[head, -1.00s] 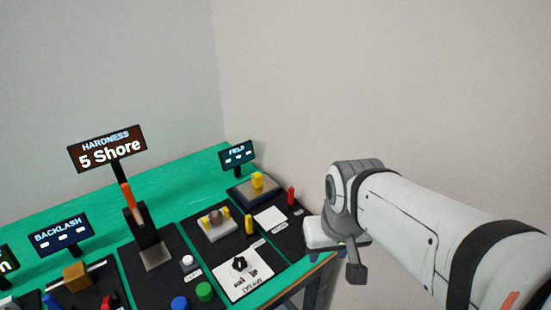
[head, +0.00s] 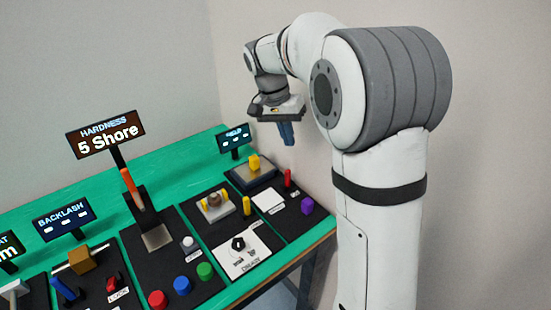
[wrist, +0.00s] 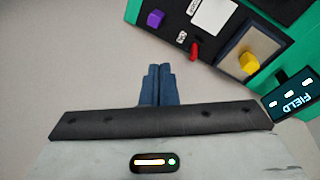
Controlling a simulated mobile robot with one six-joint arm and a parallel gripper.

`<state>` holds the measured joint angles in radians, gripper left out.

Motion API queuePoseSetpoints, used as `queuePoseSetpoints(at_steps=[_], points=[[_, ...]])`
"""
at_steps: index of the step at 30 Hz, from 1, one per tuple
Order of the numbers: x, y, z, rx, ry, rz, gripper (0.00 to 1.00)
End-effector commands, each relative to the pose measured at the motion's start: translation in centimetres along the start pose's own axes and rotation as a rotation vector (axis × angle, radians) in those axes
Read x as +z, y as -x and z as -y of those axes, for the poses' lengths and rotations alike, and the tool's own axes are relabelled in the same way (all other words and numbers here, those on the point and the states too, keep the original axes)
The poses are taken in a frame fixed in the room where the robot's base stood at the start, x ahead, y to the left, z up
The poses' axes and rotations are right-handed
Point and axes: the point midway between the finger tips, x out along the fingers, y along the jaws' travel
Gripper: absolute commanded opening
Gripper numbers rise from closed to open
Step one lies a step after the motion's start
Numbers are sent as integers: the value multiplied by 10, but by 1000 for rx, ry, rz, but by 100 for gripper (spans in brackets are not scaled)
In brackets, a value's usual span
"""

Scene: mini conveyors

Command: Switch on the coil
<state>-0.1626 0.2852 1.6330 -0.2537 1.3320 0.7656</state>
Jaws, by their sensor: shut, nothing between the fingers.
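My gripper (head: 287,141) is shut and empty. It hangs in the air with fingers down, in front of the wall, above and right of the FIELD station. In the wrist view its blue fingers (wrist: 155,84) are together, with the station beyond them. The FIELD station has a small dark display (head: 233,138), a yellow block (head: 254,162) on a square grey plate, and a red lever (head: 288,177). In the wrist view the red lever (wrist: 195,50) stands between the yellow block (wrist: 249,61) and the purple block (wrist: 155,18). Which part is the coil is not labelled legibly.
The purple block (head: 307,205) stands near the table's right edge, by a white pad (head: 268,200). To the left are a station with a dial (head: 238,243), the HARDNESS station (head: 157,236) and the BACKLASH display (head: 63,219). The air around my gripper is free.

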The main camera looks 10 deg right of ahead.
Motion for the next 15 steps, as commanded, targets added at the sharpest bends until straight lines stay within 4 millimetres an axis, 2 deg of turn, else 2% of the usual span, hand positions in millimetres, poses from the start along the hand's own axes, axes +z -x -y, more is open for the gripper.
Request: queuePoseSetpoints(at_steps=[1,6,15], points=[[-10,-1,14,24,-28,3,0],[-39,-8,51,106,-147,-4,0],[-73,-33,117,245,-370,-52,0]])
